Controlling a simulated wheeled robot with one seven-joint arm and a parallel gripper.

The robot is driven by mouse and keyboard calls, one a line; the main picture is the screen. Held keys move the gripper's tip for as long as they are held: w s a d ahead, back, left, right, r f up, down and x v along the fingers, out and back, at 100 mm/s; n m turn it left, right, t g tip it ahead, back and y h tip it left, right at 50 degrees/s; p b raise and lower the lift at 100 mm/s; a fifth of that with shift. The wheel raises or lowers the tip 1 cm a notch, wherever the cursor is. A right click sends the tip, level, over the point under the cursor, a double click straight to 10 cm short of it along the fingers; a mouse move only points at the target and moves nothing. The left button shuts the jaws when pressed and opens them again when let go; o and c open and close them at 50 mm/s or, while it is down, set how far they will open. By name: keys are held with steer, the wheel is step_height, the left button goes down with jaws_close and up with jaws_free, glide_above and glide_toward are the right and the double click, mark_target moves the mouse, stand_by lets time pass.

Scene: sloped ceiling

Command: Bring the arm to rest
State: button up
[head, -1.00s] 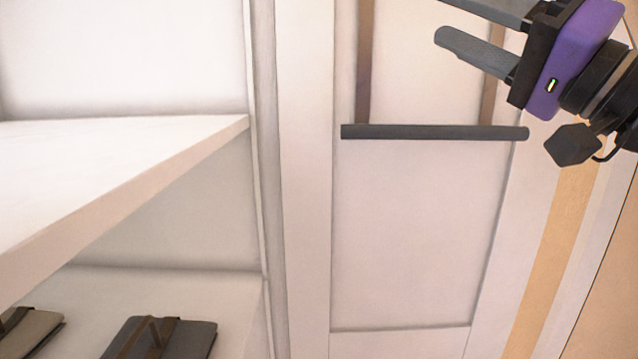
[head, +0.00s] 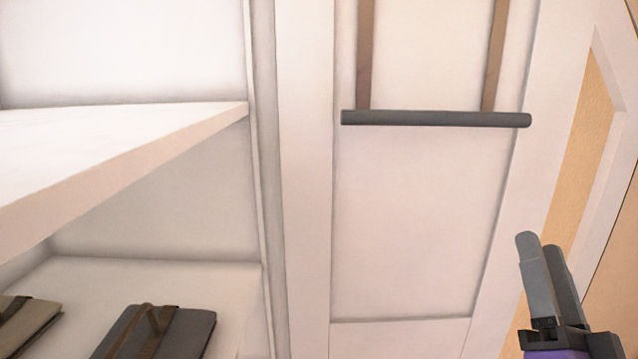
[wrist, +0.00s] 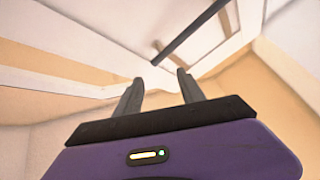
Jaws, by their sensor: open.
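My gripper (head: 541,245) is at the lower right of the head view, with two dark grey fingers pointing up and a purple body partly cut off by the bottom edge. In the wrist view my gripper (wrist: 160,80) shows its two fingers apart with nothing between them. The fingers stand clear of the white panelled door and its dark bar. The rest of my arm is out of view.
A dark horizontal bar (head: 436,118) hangs on two brown straps in front of the white door panel (head: 420,220). White shelves (head: 120,150) stand on the left. A dark strapped notebook (head: 155,332) and a greyish one (head: 25,322) lie on the lower shelf.

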steer(key=s+a+f+n+g+y, duration=0.1)
steer(key=s+a+f+n+g, duration=0.1)
steer(key=s+f, duration=0.8)
steer(key=s+a+f+n+g+y+b, duration=0.1)
steer(key=s+a+f+n+g, duration=0.1)
steer(key=s+f, duration=0.9)
steer(key=s+a+f+n+g+y+b, duration=0.1)
steer(key=s+a+f+n+g, duration=0.2)
steer(key=s+f+g, duration=0.3)
steer(key=s+f+n, duration=0.1)
steer(key=s+f, duration=0.4)
steer(key=shift+s, duration=0.15)
stand_by(0.6)
